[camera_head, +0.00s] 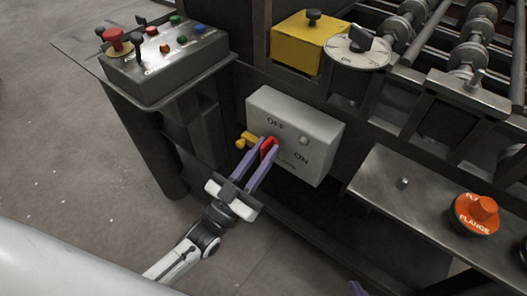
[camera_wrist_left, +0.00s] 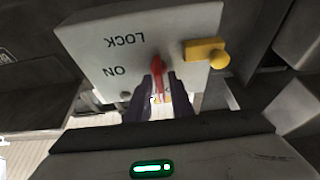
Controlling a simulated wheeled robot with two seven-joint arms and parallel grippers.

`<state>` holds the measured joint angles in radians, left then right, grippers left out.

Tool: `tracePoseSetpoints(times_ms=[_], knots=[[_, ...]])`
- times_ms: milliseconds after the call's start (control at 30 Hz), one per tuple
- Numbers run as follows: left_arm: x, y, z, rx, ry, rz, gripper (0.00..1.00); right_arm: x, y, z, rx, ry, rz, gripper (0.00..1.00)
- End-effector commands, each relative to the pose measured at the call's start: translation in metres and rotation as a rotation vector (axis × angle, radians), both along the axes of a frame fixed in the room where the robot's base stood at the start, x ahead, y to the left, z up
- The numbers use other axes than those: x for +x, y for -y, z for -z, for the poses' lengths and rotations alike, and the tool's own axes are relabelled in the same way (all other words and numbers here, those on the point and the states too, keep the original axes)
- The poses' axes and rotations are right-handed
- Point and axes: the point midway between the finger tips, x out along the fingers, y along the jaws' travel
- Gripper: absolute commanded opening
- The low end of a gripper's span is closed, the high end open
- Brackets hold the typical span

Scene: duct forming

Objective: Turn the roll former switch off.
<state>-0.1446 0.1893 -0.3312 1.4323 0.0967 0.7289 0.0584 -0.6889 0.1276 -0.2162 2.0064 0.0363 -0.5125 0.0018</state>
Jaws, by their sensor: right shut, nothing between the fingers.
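The roll former switch is a light grey box (camera_head: 303,133) on the machine's side, marked OFF at the upper left and ON at the right. Its red handle (camera_head: 268,146) is on the box's left part; it also shows in the left wrist view (camera_wrist_left: 158,72), where the lettering is upside down. My left gripper (camera_head: 267,146) has its two purple fingers on either side of the red handle. Whether they press on it is unclear. A yellow piece (camera_head: 246,140) sticks out of the box's left side.
A control panel (camera_head: 165,62) with a red knob and coloured buttons stands at the upper left. A yellow block (camera_head: 296,47) and a round dial (camera_head: 357,51) sit above the switch box. A metal shelf (camera_head: 400,208) with an orange knob (camera_head: 476,212) juts out at the right.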

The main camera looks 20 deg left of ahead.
Motion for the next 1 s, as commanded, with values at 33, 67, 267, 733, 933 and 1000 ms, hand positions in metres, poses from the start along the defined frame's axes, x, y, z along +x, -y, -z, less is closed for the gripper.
tracePoseSetpoints(times_ms=[33, 67, 267, 733, 933, 1000], knots=[[0.000, 0.000, 0.001, 0.000, -0.002, 0.000, 0.27, 0.000, 0.000, 0.000, 0.000, 0.000, 0.000, 0.00], [0.000, 0.000, 0.001, 0.000, -0.002, 0.000, 0.27, 0.000, 0.000, 0.000, 0.000, 0.000, 0.000, 0.00], [0.000, 0.000, 0.001, 0.000, -0.001, 0.000, 0.27, 0.000, 0.000, 0.000, 0.000, -0.001, 0.000, 0.00], [-0.057, -0.020, 0.027, 0.002, -0.005, 0.000, 0.27, 0.000, 0.000, 0.005, 0.002, -0.002, 0.001, 0.00], [-0.082, -0.029, 0.038, 0.001, -0.004, 0.000, 0.27, 0.000, 0.000, 0.006, 0.004, 0.000, 0.001, 0.00], [-0.087, -0.031, 0.039, 0.001, -0.003, 0.000, 0.27, 0.001, 0.000, 0.006, 0.004, 0.001, 0.001, 0.00]])
